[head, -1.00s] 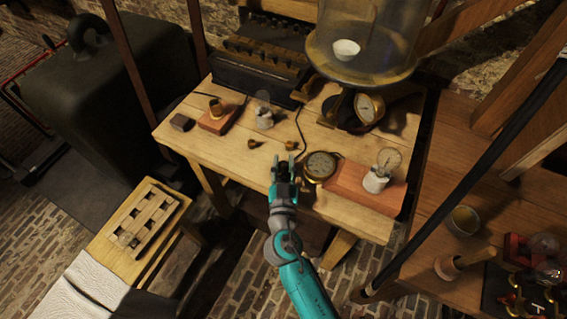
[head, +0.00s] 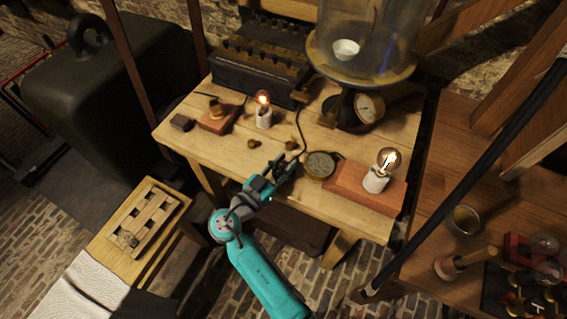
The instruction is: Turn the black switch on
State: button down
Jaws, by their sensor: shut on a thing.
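My gripper (head: 289,163) is over the front edge of the wooden table (head: 222,157), just left of a round brass-rimmed gauge (head: 320,165). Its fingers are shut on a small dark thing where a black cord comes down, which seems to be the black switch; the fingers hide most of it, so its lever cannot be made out. A bulb in a white holder (head: 264,118) glows orange at the table's middle.
A dark battery rack (head: 259,72) stands at the back. A large glass jar (head: 368,35) with a dial (head: 368,107) stands back right. Small brass pieces (head: 253,144) lie near my gripper. A slatted wooden tray (head: 146,220) sits at the lower left.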

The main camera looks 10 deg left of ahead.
dwell(0.4)
jog(key=c, duration=0.9)
grip_release()
jog(key=shift+o, duration=0.2)
jog(key=v, duration=1.2)
jog(key=shift+a, duration=0.2)
